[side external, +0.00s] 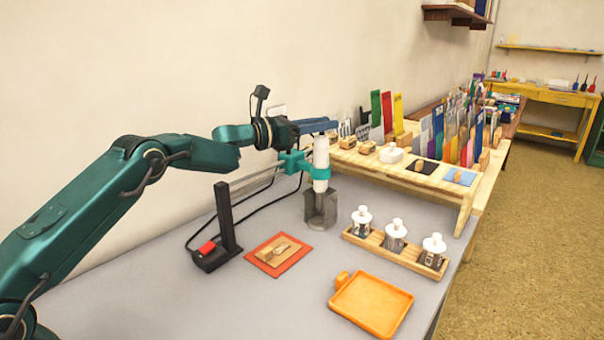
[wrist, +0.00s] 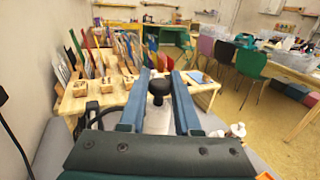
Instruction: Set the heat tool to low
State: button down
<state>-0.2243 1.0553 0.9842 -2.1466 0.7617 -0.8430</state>
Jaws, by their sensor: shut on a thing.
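The heat tool (side external: 321,155) is a white upright cylinder with a teal clamp (side external: 293,161) around it. Its lower end points down into a grey metal holder (side external: 320,210). My gripper (side external: 327,126) is at the tool's top, its blue fingers roughly level. In the wrist view, a round black knob (wrist: 158,87) sits between the fingers of my gripper (wrist: 161,75), which is shut on it. In the side view the fingers hide the knob. I cannot read any setting mark.
A black post with a red switch (side external: 207,248) stands left of an orange-red card (side external: 279,255). A wooden rack (side external: 360,243) with several white-capped bottles and an orange tray (side external: 371,304) lie at the right front. A wooden riser (side external: 430,186) with stamps and inkpads stands behind. Cables run behind the tool.

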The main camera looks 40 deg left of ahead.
jog(key=c, duration=0.6)
grip_release()
jog(key=shift+f, duration=0.35)
jog(key=shift+r, duration=0.1)
jog(key=shift+s+a, duration=0.1)
jog(key=shift+s, duration=0.05)
jog(key=shift+v, duration=2.4)
